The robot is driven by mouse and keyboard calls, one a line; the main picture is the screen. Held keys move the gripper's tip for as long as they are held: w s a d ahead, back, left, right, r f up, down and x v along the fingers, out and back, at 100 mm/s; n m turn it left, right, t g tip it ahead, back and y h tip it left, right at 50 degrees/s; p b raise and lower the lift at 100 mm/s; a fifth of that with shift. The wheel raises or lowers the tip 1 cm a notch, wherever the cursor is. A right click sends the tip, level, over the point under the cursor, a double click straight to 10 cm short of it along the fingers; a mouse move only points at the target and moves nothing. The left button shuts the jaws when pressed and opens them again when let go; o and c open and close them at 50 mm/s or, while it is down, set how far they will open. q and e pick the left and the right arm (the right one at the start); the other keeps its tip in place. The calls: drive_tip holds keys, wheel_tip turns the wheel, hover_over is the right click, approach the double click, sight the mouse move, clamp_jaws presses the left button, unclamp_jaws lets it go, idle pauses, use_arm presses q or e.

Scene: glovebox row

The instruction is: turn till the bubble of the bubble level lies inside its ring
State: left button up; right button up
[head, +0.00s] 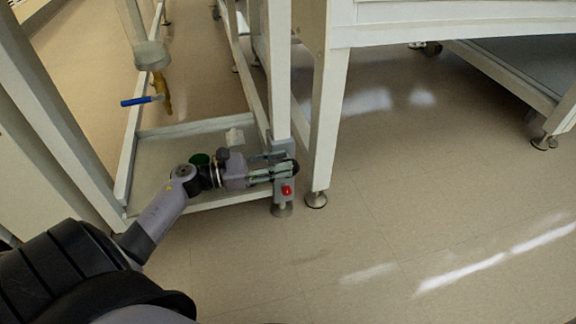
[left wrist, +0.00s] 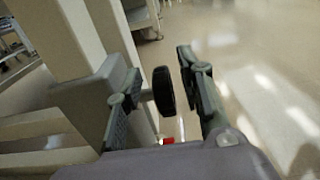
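My left gripper (head: 282,168) reaches to the grey bracket (head: 280,150) low on a white frame leg. In the left wrist view its fingers (left wrist: 160,82) stand apart on either side of a black round knob (left wrist: 163,90). The knob is nearer the left finger, with a clear gap to the right one; I cannot tell if anything touches. In the head view the gripper mostly hides the knob. No bubble or ring can be made out. My right gripper is not in view.
A red knob or button (head: 287,190) sits on the bracket below my fingers. A second white leg (head: 325,130) stands close to the right. A blue-handled valve (head: 142,100) hangs at the upper left. The floor (head: 430,190) at the right is clear.

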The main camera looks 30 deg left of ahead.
use_arm(q)
drive_tip(key=shift+x, duration=1.3)
drive_tip(key=shift+c, duration=0.4)
clamp_jaws()
